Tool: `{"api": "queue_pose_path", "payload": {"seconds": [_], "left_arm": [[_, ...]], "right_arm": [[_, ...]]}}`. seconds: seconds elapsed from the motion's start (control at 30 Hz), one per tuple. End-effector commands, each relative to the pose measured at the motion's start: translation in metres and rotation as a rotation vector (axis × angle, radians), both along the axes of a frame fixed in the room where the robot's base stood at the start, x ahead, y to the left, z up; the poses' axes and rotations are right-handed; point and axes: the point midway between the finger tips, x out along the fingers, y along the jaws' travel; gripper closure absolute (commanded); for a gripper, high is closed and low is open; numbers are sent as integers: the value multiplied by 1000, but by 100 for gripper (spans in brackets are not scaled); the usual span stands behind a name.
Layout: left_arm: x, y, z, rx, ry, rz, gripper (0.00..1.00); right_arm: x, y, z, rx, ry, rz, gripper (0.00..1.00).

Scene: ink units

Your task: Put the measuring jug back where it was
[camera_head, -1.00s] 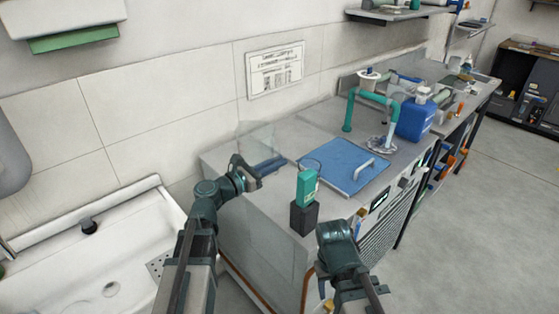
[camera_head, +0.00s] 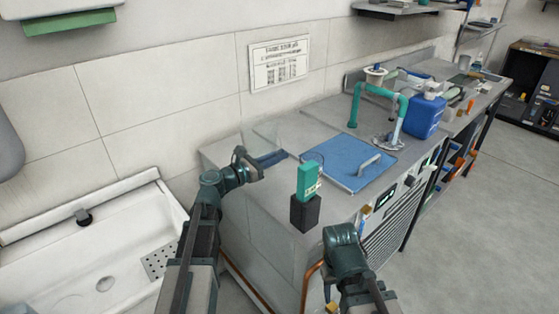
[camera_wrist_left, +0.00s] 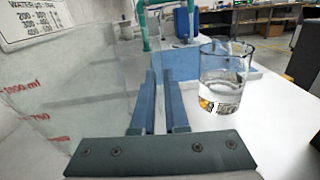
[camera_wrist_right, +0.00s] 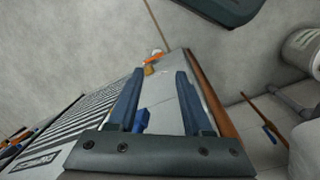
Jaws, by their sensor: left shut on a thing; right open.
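The measuring jug is a clear vessel with red volume marks, large at the left of the left wrist view (camera_wrist_left: 75,95). In the head view it is a faint clear shape (camera_head: 266,134) at the counter's back left corner, near the wall. It looks upright; I cannot tell whether its base touches the counter. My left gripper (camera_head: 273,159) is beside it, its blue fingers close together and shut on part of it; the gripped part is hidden. My right gripper (camera_wrist_right: 157,75) is open and empty, pointing down past the counter's front.
A glass beaker of clear liquid (camera_wrist_left: 222,85) stands right of my left gripper. A green device in a black holder (camera_head: 305,212) stands at the counter's front corner. A blue lid (camera_head: 345,165), blue canister (camera_head: 422,116) and green tap (camera_head: 355,105) lie further right. A white sink (camera_head: 60,255) is left.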

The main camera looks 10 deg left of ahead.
Motion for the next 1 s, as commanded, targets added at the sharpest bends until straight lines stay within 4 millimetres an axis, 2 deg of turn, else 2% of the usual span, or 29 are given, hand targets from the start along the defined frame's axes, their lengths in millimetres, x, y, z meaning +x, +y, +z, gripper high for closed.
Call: {"api": "queue_pose_path", "payload": {"seconds": [0.27, 0.3, 0.43, 0.8, 1.0], "left_arm": [[0, 0, -3, 0, 0, 0, 100], [0, 0, -2, 0, 0, 0, 83], [0, 0, -2, 0, 0, -1, 60], [0, 0, 3, 0, 0, -1, 58], [-27, 21, 1, 0, 0, 3, 58]], "right_arm": [[0, 0, -3, 0, 0, 0, 50], [0, 0, -2, 0, 0, 0, 50], [0, 0, -2, 0, 0, 0, 50], [0, 0, 4, 0, 0, 0, 50], [0, 0, 1, 0, 0, 0, 50]]}}
